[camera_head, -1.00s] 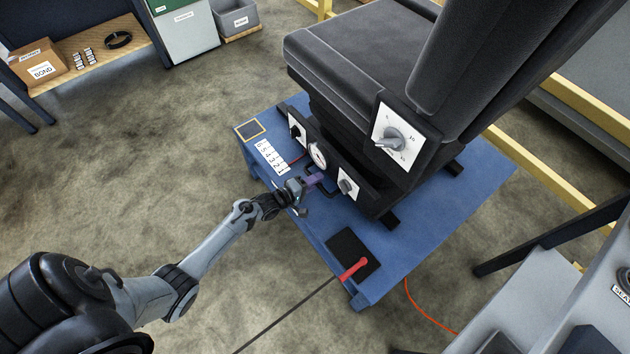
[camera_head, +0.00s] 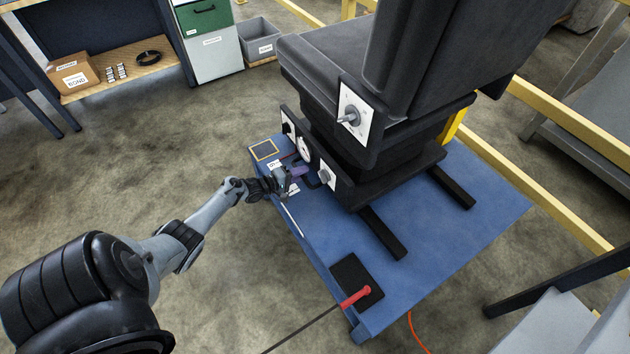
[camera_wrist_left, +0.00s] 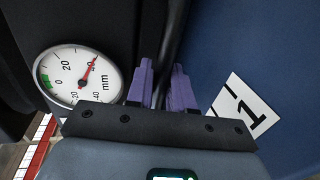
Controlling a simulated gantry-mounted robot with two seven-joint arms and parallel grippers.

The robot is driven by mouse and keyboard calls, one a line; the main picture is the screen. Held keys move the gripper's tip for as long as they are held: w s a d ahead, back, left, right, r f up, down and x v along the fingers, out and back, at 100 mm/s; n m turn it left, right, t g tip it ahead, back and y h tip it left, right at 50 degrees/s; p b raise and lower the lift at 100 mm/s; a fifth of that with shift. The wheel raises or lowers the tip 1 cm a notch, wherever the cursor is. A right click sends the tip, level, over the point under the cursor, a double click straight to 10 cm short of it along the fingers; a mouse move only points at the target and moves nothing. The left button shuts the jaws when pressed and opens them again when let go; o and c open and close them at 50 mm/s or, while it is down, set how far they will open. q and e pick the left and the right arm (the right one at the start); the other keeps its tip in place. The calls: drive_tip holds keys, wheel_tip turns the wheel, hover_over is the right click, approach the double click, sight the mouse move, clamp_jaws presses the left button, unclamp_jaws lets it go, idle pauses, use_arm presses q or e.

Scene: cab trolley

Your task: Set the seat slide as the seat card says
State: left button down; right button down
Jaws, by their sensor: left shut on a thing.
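The black seat (camera_head: 325,62) stands on dark rails on a blue platform (camera_head: 455,205). My left gripper (camera_head: 298,172) is at the seat's lower front, its purple fingers (camera_wrist_left: 165,88) shut on a black bar (camera_wrist_left: 174,45). A round mm gauge (camera_head: 304,149) is beside it. In the left wrist view the gauge (camera_wrist_left: 82,72) has its red needle pointing up and right, near a 40 mark. A white number card reading 1 (camera_wrist_left: 245,110) lies on the platform. I do not see the seat card. My right gripper is not in view.
A red-handled rod (camera_head: 355,297) crosses a black pad (camera_head: 352,278) at the platform's near corner. A dial plate (camera_head: 355,116) is on the seat's side. Yellow rails (camera_head: 580,135) run behind. A shelf with a cardboard box (camera_head: 75,75) stands far left.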

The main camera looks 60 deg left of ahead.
use_arm(q)
drive_tip(key=shift+s+a+f, duration=0.1)
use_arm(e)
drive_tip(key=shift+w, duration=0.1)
use_arm(q)
drive_tip(key=c, duration=1.3)
unclamp_jaws()
drive_tip(key=shift+o, duration=0.8)
drive_tip(key=shift+a, duration=0.2)
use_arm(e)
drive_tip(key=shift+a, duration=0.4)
